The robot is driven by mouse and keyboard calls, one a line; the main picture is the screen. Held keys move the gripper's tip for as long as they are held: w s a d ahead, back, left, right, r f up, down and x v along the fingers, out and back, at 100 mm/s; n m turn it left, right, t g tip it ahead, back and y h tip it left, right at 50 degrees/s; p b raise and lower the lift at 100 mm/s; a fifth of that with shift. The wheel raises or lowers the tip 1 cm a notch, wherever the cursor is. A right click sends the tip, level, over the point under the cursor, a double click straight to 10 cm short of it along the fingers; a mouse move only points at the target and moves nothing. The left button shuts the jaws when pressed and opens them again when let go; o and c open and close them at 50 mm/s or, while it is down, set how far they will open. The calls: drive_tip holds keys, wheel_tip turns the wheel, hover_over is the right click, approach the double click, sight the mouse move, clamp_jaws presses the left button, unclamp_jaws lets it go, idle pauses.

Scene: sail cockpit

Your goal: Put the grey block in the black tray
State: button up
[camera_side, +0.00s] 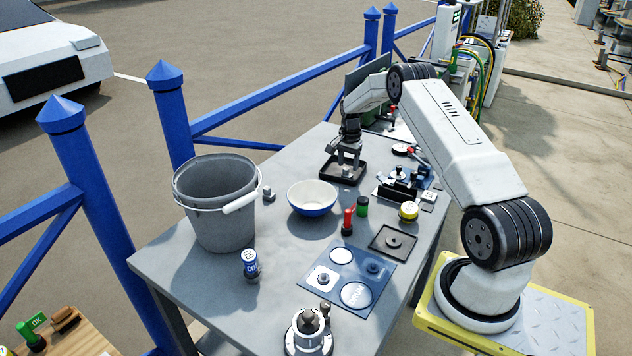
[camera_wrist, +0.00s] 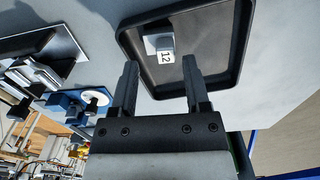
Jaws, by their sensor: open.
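The black tray (camera_side: 326,174) lies toward the far end of the grey table, and it fills the upper part of the wrist view (camera_wrist: 238,55). The grey block (camera_wrist: 155,44) lies inside the tray, near its left wall in the wrist view. A white label reading 12 shows on its side. My gripper (camera_side: 347,160) is over the tray with its fingers pointing down. In the wrist view my gripper (camera_wrist: 160,68) is open, and the block shows between and beyond its two fingertips. I see no contact between fingers and block.
A grey bucket (camera_side: 213,205), a white and blue bowl (camera_side: 313,198), a green can (camera_side: 361,206) and a yellow puck (camera_side: 408,212) stand nearer on the table. A blue fixture plate (camera_side: 345,280) lies at the front. A cluttered fixture (camera_side: 398,190) sits right of the tray.

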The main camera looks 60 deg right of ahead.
sight(347, 169)
wheel_tip(347, 169, up, 9)
idle(0.4)
drive_tip(key=shift+a+f, duration=0.1)
idle(0.4)
drive_tip(key=a+r+n+t, duration=0.15)
drive_tip(key=a+n, duration=0.35)
drive_tip(key=a, duration=0.7)
drive_tip(key=a+r+n, duration=0.3)
drive_tip(key=a+n, duration=0.2)
drive_tip(key=a, duration=0.8)
drive_tip(key=s+a+f+n+t, duration=0.1)
drive_tip(key=s+a+n, duration=0.7)
drive_tip(key=s+a, duration=0.7)
drive_tip(key=shift+s+a+f, duration=0.3)
drive_tip(key=shift+s+f, duration=0.05)
drive_tip(key=shift+s, duration=0.1)
